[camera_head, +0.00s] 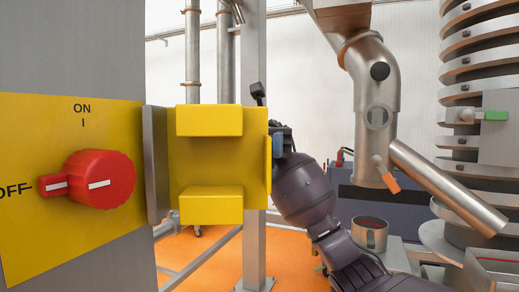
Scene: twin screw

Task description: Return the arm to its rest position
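My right arm comes in from the lower right. Its gripper end (276,138) is at the right edge of a yellow bracket-shaped part (218,155), which hides some of it. I cannot tell whether the fingers are open or shut, or whether they touch the yellow part. My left arm and gripper are not in view. A red rotary switch (105,180) sits on a yellow plate (40,120) at the left, with its handle pointing left to OFF.
A grey post (253,45) stands behind the yellow part. Steel pipes (376,95) and a ribbed column (480,45) fill the right side. A steel cup-like vessel (369,236) is near my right forearm. The floor is orange (290,262).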

